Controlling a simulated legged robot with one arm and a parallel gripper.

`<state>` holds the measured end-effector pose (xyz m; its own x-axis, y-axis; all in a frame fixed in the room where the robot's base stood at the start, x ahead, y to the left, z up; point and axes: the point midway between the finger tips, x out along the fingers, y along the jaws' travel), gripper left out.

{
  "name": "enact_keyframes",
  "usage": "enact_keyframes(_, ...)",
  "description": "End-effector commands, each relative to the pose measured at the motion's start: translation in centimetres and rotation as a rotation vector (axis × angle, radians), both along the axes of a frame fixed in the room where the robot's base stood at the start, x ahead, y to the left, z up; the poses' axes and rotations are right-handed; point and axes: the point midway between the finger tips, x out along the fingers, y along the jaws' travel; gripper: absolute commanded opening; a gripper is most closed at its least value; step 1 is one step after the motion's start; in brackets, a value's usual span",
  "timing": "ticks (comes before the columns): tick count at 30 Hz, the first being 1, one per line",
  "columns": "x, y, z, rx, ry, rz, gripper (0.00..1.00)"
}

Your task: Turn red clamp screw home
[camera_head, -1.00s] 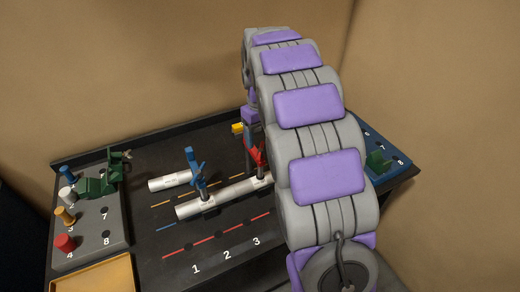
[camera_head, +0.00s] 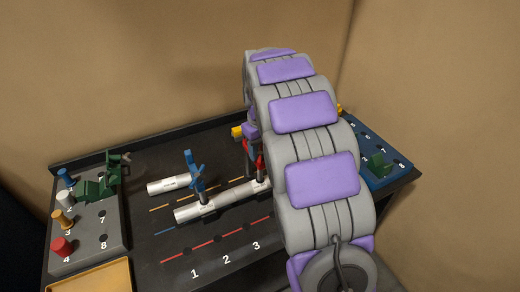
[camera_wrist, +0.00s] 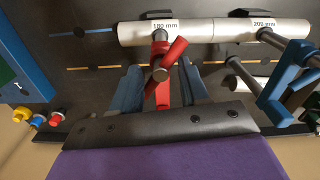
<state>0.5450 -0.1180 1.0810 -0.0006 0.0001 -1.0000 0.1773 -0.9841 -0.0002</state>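The red clamp (camera_wrist: 162,66) stands at the white pipe piece marked 180 mm (camera_wrist: 185,33); its slanted red handle has a round grey end facing the wrist camera. My gripper (camera_wrist: 160,78) has its two blue-grey fingers apart, one on each side of the red clamp. A gap shows on the left; I cannot tell whether the right finger touches. In the head view the red clamp (camera_head: 260,163) is mostly hidden behind my arm, and the fingertips are hidden. The blue clamp (camera_head: 195,170) stands to its left on the same pipe line; it also shows in the wrist view (camera_wrist: 290,85).
A short white pipe (camera_head: 170,184) lies behind the blue clamp. A grey rack (camera_head: 85,240) with coloured knobs and a green clamp (camera_head: 100,185) is at left. A blue rack (camera_head: 390,176) is at right. An orange tray (camera_head: 95,275) sits at front left.

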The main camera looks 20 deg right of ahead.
Motion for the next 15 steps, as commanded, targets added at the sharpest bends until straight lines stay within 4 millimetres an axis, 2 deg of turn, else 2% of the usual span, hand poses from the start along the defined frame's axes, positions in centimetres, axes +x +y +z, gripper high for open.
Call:
enact_keyframes(2,-0.01,0.03,0.0,0.0,0.0,0.001,0.34)
enact_keyframes(12,0.0,0.02,0.01,0.0,0.0,0.0,0.01)
enact_keyframes(15,0.0,0.01,0.0,0.0,0.0,0.0,0.0)
